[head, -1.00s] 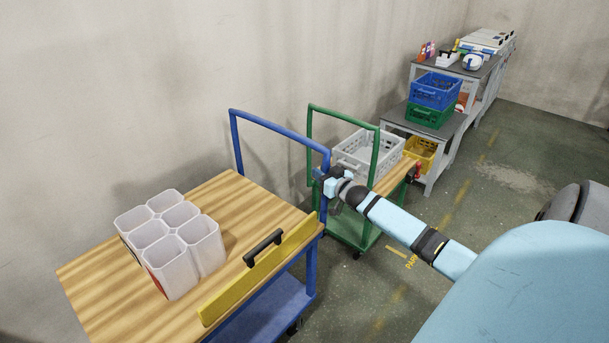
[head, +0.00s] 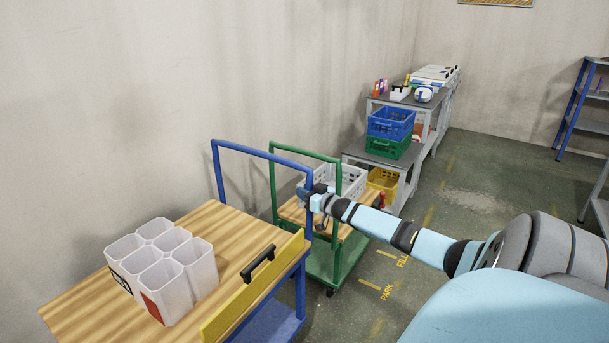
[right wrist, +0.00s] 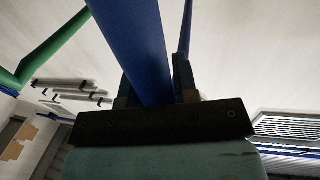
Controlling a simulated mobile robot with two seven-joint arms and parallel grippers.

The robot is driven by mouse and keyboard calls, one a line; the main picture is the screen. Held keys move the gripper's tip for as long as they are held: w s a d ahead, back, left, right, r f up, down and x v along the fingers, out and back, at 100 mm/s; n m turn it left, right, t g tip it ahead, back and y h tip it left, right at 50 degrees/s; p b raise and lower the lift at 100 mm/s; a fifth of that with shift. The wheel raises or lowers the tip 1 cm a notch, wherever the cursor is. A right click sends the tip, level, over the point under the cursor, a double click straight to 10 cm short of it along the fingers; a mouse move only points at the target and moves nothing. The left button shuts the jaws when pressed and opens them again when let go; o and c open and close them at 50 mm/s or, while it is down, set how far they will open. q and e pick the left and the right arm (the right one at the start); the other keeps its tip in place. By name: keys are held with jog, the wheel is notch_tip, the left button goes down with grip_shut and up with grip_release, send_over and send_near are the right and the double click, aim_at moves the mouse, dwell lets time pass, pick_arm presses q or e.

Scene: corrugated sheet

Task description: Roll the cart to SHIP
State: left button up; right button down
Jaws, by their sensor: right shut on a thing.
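The blue cart has a wooden top (head: 228,228), a yellow side panel (head: 235,305) with a black grip, and a blue push handle (head: 260,150). White open containers (head: 165,265) stand in a block on the top. My right gripper (head: 315,197) is shut on the near upright of the blue handle. The blue tube also shows between the fingers in the right wrist view (right wrist: 137,45). My left gripper is not in view. No SHIP marking can be read.
A green cart (head: 322,263) with a grey crate (head: 345,178) stands just beyond, close to the handle. Grey tables (head: 365,148) with blue, green and yellow crates line the wall. Floor markings include PARK (head: 386,291). Open floor lies at the right; a blue-framed shelf (head: 573,110) stands far right.

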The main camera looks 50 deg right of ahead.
jog(key=shift+d+r, duration=0.25)
jog(key=shift+d, duration=0.05)
jog(key=c, duration=1.2)
grip_release()
jog(key=o, duration=0.3)
jog(key=shift+d+f, duration=0.1)
jog(key=shift+f, duration=0.1)
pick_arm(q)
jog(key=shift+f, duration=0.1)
pick_arm(e)
jog(key=shift+s, duration=0.15)
pick_arm(q)
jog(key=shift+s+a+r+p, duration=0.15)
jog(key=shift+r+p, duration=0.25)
jog(key=shift+p, duration=0.55)
pick_arm(e)
jog(key=shift+s+a, duration=0.3)
jog(key=shift+s, duration=1.95)
jog(key=shift+s+a, duration=0.25)
jog(key=shift+s, duration=2)
jog(key=shift+s+a, duration=0.3)
jog(key=shift+s, duration=1.95)
